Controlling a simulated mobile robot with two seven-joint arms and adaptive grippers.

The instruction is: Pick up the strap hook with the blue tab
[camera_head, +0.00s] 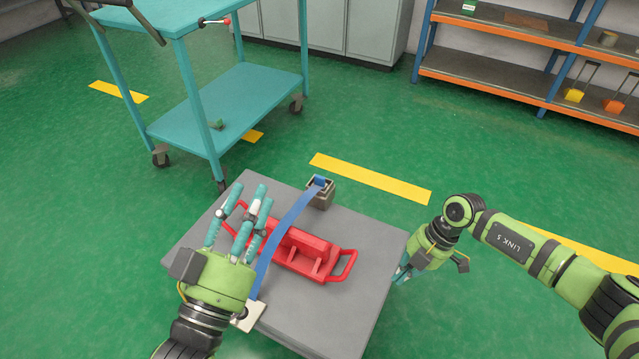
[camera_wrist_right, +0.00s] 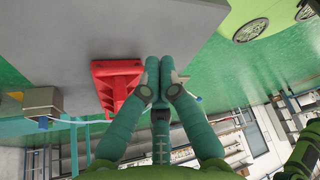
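A blue strap (camera_head: 283,238) runs across a red tray-like holder (camera_head: 300,254) on the grey table (camera_head: 345,315). Its near end meets a pale plate (camera_head: 247,317) at the table's front left. Its far end reaches a small grey-brown box (camera_head: 321,197) with a blue piece (camera_head: 319,181) at its top; I cannot tell whether this is the hook's tab. My left gripper (camera_head: 247,192) is open above the table's left side, fingers apart, covering part of the red holder. My right gripper (camera_head: 402,273) is off the table's right edge; its fingertips (camera_wrist_right: 160,65) are together and empty in the wrist view.
A teal cart (camera_head: 240,95) stands at the back left. A blue and orange shelf (camera_head: 500,75) stands at the back right with several items. Grey cabinets (camera_head: 345,28) line the back. The green floor between is clear.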

